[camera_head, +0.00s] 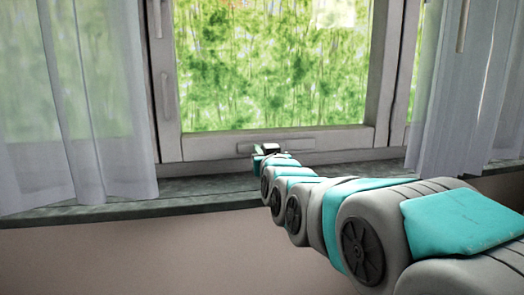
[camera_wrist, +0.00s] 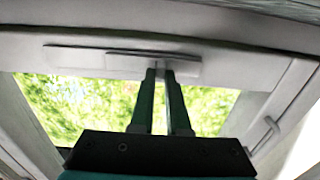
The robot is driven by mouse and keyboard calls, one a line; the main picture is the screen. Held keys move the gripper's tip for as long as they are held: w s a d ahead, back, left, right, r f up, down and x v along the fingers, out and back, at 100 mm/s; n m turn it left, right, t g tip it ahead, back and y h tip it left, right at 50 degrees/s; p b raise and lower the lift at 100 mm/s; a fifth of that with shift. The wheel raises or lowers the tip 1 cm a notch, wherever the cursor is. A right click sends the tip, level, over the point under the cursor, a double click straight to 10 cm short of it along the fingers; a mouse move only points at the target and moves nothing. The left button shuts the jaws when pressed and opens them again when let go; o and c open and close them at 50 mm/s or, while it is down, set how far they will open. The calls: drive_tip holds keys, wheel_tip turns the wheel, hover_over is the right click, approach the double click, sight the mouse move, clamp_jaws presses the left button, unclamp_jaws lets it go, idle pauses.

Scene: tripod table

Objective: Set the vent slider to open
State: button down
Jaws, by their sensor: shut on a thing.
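The vent slider (camera_head: 301,145) is a pale strip on the bottom rail of the window frame, just above the sill. In the wrist view it appears as a flat plate (camera_wrist: 125,62) lying over a longer backing strip (camera_wrist: 70,57), which sticks out at the left. My gripper (camera_head: 268,149) reaches it at the middle of the rail. In the wrist view both dark fingers of my gripper (camera_wrist: 160,73) are closed on the small knob (camera_wrist: 159,65) of the slider. The fingertips and my arm hide part of the knob and strip.
The window pane (camera_head: 270,65) shows green foliage behind. White curtains hang at the left (camera_head: 85,100) and right (camera_head: 465,90). A dark stone sill (camera_head: 190,192) runs below, clear of objects. A window handle (camera_wrist: 265,135) shows at the right in the wrist view.

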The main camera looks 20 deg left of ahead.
idle(0.7)
drive_tip(key=shift+w+d+f+b, duration=0.1)
drive_tip(key=shift+w+d+b, duration=0.1)
drive_tip(key=shift+d+b, duration=0.2)
drive_tip(key=w+d+b, duration=0.1)
drive_tip(key=d, duration=0.1)
drive_tip(key=w+d+b, duration=0.1)
drive_tip(key=d, duration=0.1)
drive_tip(key=w+d+b, duration=0.1)
drive_tip(key=w+d, duration=0.1)
drive_tip(key=shift+w+d, duration=0.1)
drive_tip(key=shift+d, duration=0.25)
drive_tip(key=c, duration=0.9)
unclamp_jaws()
drive_tip(key=shift+d, duration=0.1)
